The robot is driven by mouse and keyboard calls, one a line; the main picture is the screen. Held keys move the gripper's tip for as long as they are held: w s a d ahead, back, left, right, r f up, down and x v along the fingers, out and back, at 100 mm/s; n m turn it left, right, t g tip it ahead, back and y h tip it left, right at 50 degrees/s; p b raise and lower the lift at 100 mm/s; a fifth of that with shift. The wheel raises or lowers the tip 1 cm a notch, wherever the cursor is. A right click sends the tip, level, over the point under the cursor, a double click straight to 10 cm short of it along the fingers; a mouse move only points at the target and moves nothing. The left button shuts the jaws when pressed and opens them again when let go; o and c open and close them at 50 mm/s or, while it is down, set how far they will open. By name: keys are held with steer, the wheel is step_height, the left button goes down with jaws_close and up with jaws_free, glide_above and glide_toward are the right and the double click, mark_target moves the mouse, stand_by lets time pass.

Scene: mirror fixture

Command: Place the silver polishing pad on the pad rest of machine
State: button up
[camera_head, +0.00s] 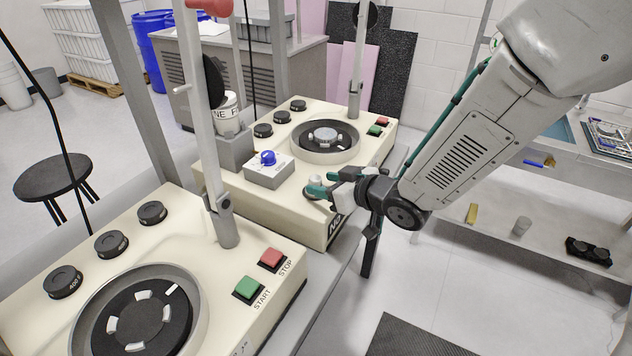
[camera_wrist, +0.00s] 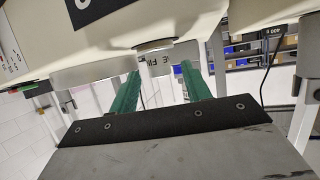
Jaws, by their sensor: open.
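My gripper (camera_head: 326,184) is open at the front corner of the far cream machine (camera_head: 218,172). Its green fingers also show in the wrist view (camera_wrist: 160,70), apart with nothing held between them. A small pale, silver-looking round piece (camera_head: 315,181) is at the fingertips, partly hidden by them. A pale disc (camera_wrist: 152,45) shows just beyond the fingers in the wrist view. A silver disc (camera_head: 324,134) lies in the round dark bowl of the far machine. I cannot tell for certain which is the polishing pad or which part is the pad rest.
A grey box with a blue knob (camera_head: 268,157) stands left of my gripper. A grey block carries a labelled white container (camera_head: 228,112). The near machine (camera_head: 185,232) has a bowl with a dark disc (camera_head: 137,322). Upright posts (camera_head: 226,225) rise from both machines.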

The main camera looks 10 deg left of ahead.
steer(key=v, duration=0.8)
steer(key=shift+w, duration=0.1)
steer(key=d+r+m+t+h, duration=0.1)
steer(key=d+r+m+h, duration=0.3)
steer(key=d, duration=0.7)
steer(key=d+r+m+h, duration=0.3)
steer(key=d+h, duration=0.3)
steer(key=d, duration=0.5)
steer(key=s+d+r+m+g, duration=0.2)
steer(key=s+d+g, duration=0.1)
steer(key=s, duration=0.8)
steer(key=s+d+r+m+g+h, duration=0.1)
steer(key=s+d+r+m+g, duration=0.1)
steer(key=s, duration=1)
steer(key=shift+d+r+g, duration=0.2)
steer(key=shift+d+g, duration=0.4)
steer(key=shift+g, duration=0.6)
